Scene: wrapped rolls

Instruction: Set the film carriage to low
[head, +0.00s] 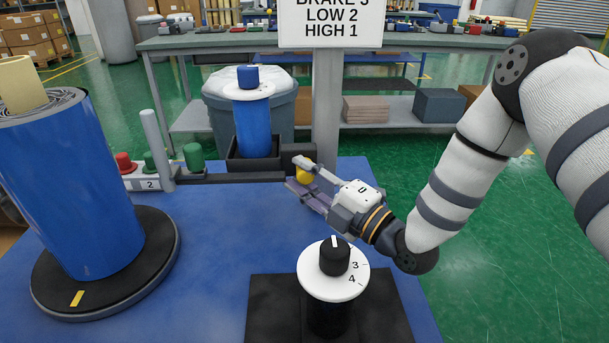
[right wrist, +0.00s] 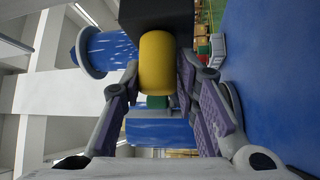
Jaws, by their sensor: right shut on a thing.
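The film carriage is a black box (head: 240,165) at the mast (head: 327,90), holding a small blue film roll (head: 252,129) upright with a blue knob (head: 248,77) on a white disc. A yellow knob (head: 304,176) sits at the carriage's right side. My right gripper (head: 306,178) reaches in from the right and is shut on the yellow knob. In the right wrist view the yellow knob (right wrist: 157,63) lies between the purple finger pads (right wrist: 157,85), against a dark block. My left gripper is out of view.
A large blue roll (head: 70,185) stands on a round black turntable at left. A black dial (head: 334,258) with 3 and 4 visible is in front. Red and green buttons (head: 150,162) sit on a panel at left. A sign (head: 331,28) reads BRAKE 3, LOW 2, HIGH 1.

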